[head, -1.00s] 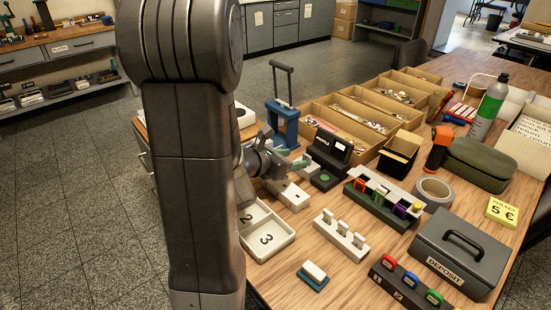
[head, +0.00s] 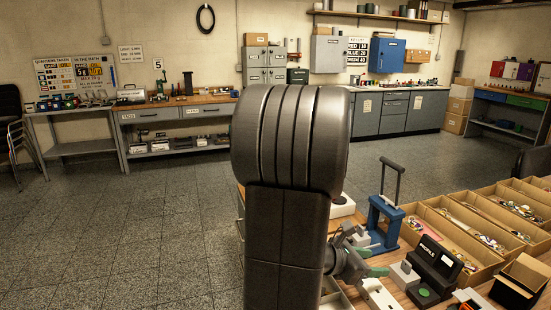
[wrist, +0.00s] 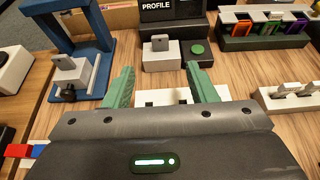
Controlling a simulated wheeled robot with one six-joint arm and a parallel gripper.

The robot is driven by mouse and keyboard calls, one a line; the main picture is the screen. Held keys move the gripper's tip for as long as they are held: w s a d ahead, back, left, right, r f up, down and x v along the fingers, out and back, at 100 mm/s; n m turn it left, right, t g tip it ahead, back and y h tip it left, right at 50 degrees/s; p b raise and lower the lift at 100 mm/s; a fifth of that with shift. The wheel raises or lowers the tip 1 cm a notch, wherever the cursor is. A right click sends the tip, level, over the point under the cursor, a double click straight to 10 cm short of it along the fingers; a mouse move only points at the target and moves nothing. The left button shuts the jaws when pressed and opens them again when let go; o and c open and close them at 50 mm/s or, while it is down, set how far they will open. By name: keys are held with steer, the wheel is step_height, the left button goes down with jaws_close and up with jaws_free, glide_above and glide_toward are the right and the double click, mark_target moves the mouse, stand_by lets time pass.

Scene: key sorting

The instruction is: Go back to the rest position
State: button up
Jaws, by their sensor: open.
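My gripper (head: 370,257) is low over the wooden table, just right of my upright arm link in the head view. In the wrist view its two green fingers (wrist: 161,86) are wide apart, with nothing gripped between them. A white block with dark slots (wrist: 165,97) shows beyond and between the fingers. It is partly hidden by the gripper body, and I cannot tell the height gap. The blue press-like stand (wrist: 88,45) is left of the fingers. The black PROFILE device (wrist: 172,10) and a grey-and-white block with a key-like tab (wrist: 160,50) are ahead.
Open cardboard bins (head: 462,232) of small parts and a small black box (head: 518,283) stand on the right. In the wrist view a rack with coloured keys (wrist: 265,28) is at upper right. The floor (head: 120,220) on the left is clear, with a workbench (head: 175,113) behind.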

mark_target(406, 263)
steer(key=b+x, duration=0.2)
steer(key=x, duration=1.1)
steer(key=shift+d+f, duration=0.15)
steer(key=shift+d, duration=0.05)
steer(key=shift+d+r+p, duration=0.2)
steer(key=shift+r+p, duration=0.05)
steer(key=shift+p, duration=0.1)
steer(key=shift+a+r, duration=0.1)
steer(key=shift+r, duration=0.1)
steer(key=shift+f, duration=0.15)
